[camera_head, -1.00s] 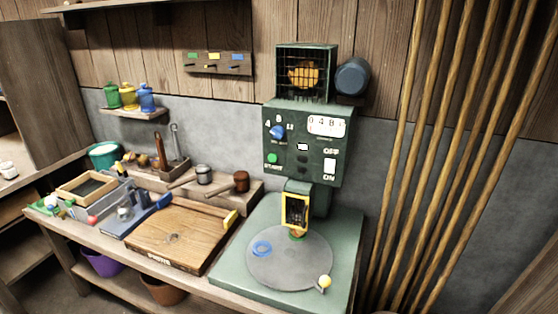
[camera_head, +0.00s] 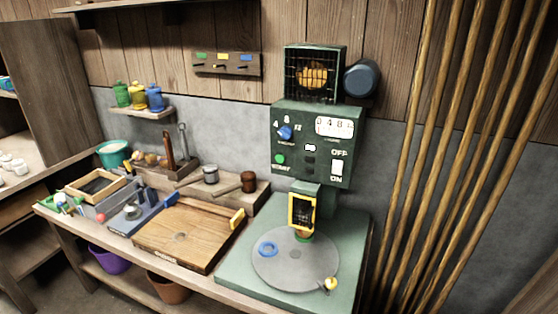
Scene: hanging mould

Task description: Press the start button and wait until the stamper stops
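The green stamper machine (camera_head: 311,150) stands at the right end of the bench. Its green start button (camera_head: 280,159) is at the lower left of the front panel, above the word START. A blue dial (camera_head: 285,132), a counter display (camera_head: 334,127) and a white OFF/ON switch (camera_head: 337,169) are on the same panel. The stamper head with its yellow frame (camera_head: 302,211) is above the round grey plate (camera_head: 272,268). A blue ring (camera_head: 267,249) lies on the plate, and a yellow-knobbed handle (camera_head: 330,284) is at its edge. Neither gripper is in view.
A wooden board (camera_head: 185,236) lies left of the machine. Further left are a tray (camera_head: 95,186), a teal bucket (camera_head: 113,152) and small tools. Coloured jars (camera_head: 138,96) stand on a wall shelf. Long wooden poles (camera_head: 450,150) lean at the right.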

